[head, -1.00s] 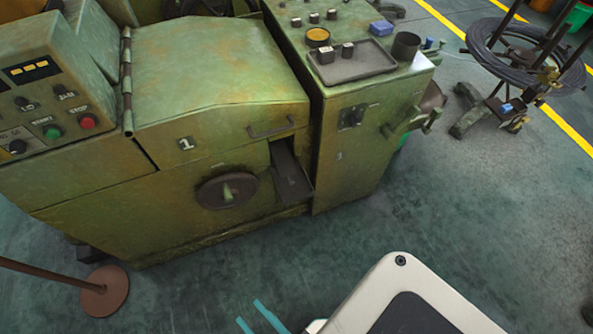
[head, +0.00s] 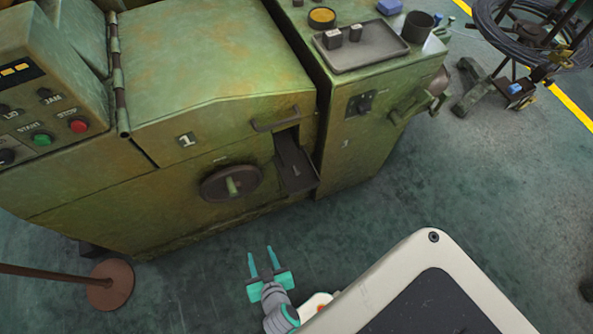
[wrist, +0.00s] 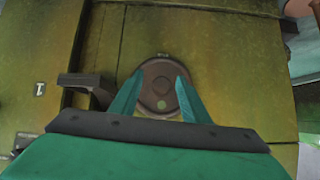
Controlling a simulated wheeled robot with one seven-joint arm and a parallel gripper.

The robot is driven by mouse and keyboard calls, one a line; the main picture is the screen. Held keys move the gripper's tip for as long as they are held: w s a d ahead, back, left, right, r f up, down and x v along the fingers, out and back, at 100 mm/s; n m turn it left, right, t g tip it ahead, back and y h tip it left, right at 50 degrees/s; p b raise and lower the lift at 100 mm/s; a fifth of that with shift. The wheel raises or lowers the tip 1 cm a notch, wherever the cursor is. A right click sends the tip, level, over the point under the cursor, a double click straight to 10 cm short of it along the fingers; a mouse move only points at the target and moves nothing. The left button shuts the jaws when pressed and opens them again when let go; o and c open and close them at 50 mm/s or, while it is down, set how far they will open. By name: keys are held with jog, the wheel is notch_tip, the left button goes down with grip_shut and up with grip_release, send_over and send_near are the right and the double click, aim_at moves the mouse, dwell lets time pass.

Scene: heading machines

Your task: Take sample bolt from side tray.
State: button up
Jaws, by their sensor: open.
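My gripper (head: 261,252) is open and empty in the head view, low in front of the green machine (head: 215,85). In the wrist view its two teal fingers (wrist: 159,82) stand apart, with the machine's front behind them. A dark metal chute tray (head: 297,166) slopes out of an opening in the machine's right front, up and to the right of my gripper. I cannot make out a bolt in it. A shallow grey tray (head: 375,57) lies on the cabinet top with two small grey blocks (head: 332,39) on it.
A round handwheel (head: 230,183) sticks out of the machine front, left of the chute. A post with a round base (head: 110,286) stands at lower left. A dark cup (head: 417,27) stands beside the grey tray. A wire coil stand (head: 520,50) is at upper right.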

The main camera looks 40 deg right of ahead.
jog(key=w+d+f+m+g+h, duration=0.1)
jog(key=w+d+f+m+h, duration=0.1)
jog(key=w+d+f, duration=0.25)
jog(key=m+g+h, duration=0.7)
jog(key=m+h, duration=0.1)
jog(key=m, duration=0.2)
send_near(292, 174)
notch_tip(292, 174, up, 3)
jog(key=x, duration=0.4)
jog(key=shift+w+d+r, duration=0.1)
jog(key=shift+x, duration=3)
jog(key=c, duration=0.8)
